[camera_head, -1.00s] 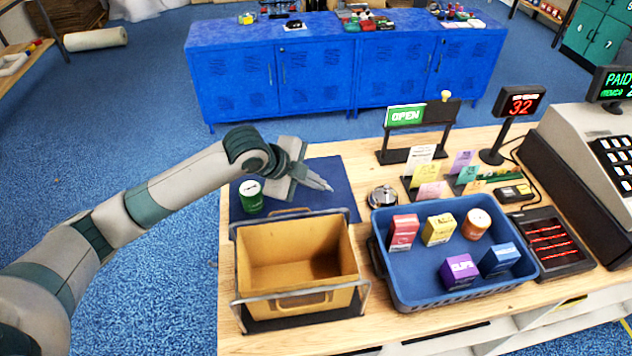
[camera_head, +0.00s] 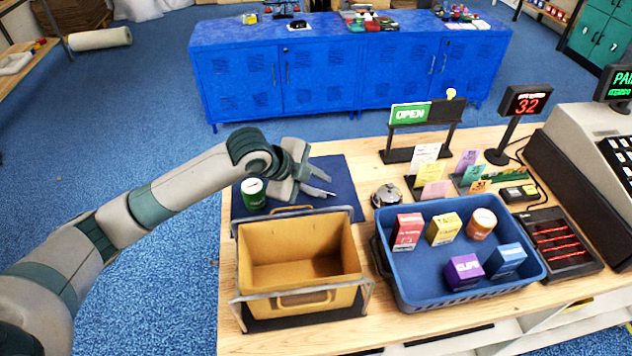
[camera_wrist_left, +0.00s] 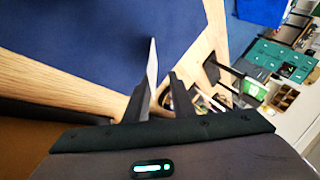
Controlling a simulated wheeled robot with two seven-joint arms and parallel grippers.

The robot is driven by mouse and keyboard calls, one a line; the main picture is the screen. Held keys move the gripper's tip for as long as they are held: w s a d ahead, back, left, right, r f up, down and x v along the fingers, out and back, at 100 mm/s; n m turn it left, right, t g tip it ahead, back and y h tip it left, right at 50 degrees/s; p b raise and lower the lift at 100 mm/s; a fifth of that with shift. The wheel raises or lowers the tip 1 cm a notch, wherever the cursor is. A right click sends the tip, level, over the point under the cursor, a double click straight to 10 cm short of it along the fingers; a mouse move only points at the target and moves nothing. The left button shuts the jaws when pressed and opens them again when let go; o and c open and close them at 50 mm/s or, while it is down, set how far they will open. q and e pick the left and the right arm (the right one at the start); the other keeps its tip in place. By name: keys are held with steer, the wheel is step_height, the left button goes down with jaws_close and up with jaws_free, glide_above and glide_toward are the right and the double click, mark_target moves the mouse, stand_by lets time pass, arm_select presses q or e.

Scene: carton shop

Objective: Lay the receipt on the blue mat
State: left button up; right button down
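The blue mat (camera_head: 335,178) lies on the wooden counter behind the tan bin. My left gripper (camera_head: 333,186) is over the mat, its two fingers spread apart. In the left wrist view, the dark fingers (camera_wrist_left: 158,100) also stand apart, with the mat (camera_wrist_left: 80,45) beyond. A thin pale strip (camera_wrist_left: 153,62), perhaps the receipt seen nearly edge-on, shows at the left finger's tip. I cannot tell whether it touches that finger or the mat. I cannot make out the receipt in the head view. My right gripper is not in view.
A green can (camera_head: 253,194) stands on the mat's left side, close to my gripper. The tan bin (camera_head: 300,247) is in front. A blue basket (camera_head: 420,283) of small cartons, a bell (camera_head: 387,194) and a card rack (camera_head: 445,185) are to the right.

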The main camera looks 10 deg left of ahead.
arm_select(q)
steer(key=shift+s+a+r, duration=0.25)
steer(key=shift+r, duration=0.15)
steer(key=b+v, duration=0.4)
steer(key=v, duration=1.2)
steer(key=shift+s+a+r, duration=0.1)
steer(key=shift+s+a, duration=0.05)
stand_by(0.4)
